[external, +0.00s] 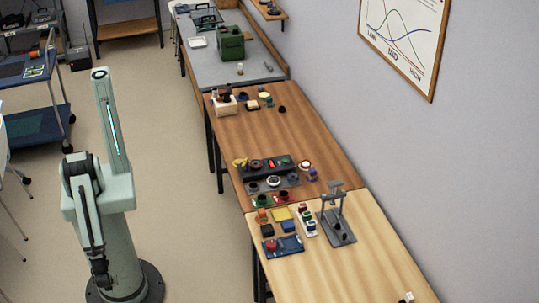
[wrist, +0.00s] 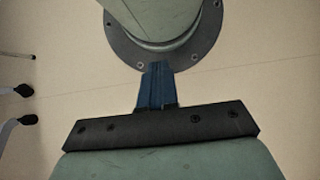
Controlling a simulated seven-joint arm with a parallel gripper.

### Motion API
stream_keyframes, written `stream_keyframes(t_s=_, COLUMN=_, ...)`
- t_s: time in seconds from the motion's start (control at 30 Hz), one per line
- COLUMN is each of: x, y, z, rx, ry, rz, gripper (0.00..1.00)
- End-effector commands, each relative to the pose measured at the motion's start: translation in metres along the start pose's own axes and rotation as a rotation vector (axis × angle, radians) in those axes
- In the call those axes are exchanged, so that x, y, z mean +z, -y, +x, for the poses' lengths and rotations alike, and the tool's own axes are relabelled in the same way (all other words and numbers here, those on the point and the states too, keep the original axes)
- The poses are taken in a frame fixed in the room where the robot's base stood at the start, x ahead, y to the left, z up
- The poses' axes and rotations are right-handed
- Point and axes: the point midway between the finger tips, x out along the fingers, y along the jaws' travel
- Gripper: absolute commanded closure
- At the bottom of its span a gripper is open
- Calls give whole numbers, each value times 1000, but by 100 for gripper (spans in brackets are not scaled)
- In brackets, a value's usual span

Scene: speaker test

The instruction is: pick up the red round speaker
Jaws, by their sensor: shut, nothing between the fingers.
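My gripper (wrist: 157,68) shows in the wrist view as two blue fingers close together on a dark mount, with nothing held. It points down towards the floor beside my own round base. In the external view my arm is folded at the left, well away from the tables. Several small red items lie on the tables. One is a red and dark item (external: 283,196) near the seam of the brown and pale tables. Another is a round red and white item (external: 305,166) just behind it. They are too small to tell which is the red round speaker.
The brown table (external: 285,135) and pale table (external: 375,270) stand along the right wall, with a grey bench (external: 205,70) behind. A grey stand (external: 337,225) rises among the small parts. A blue cart (external: 30,85) is at far left. Open floor separates me from the tables.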

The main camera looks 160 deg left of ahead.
Motion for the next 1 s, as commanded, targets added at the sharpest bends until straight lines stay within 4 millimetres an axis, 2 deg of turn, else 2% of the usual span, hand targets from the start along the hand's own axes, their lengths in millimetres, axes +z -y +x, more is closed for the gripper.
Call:
stream_keyframes(t_s=0.07, x=0, y=0, z=0, rx=0, ry=0, rz=0, gripper=96)
stream_keyframes(t_s=0.9, x=0, y=0, z=0, rx=0, ry=0, rz=0, gripper=16)
stream_keyframes(t_s=1.0, x=0, y=0, z=0, rx=0, ry=0, rz=0, gripper=8)
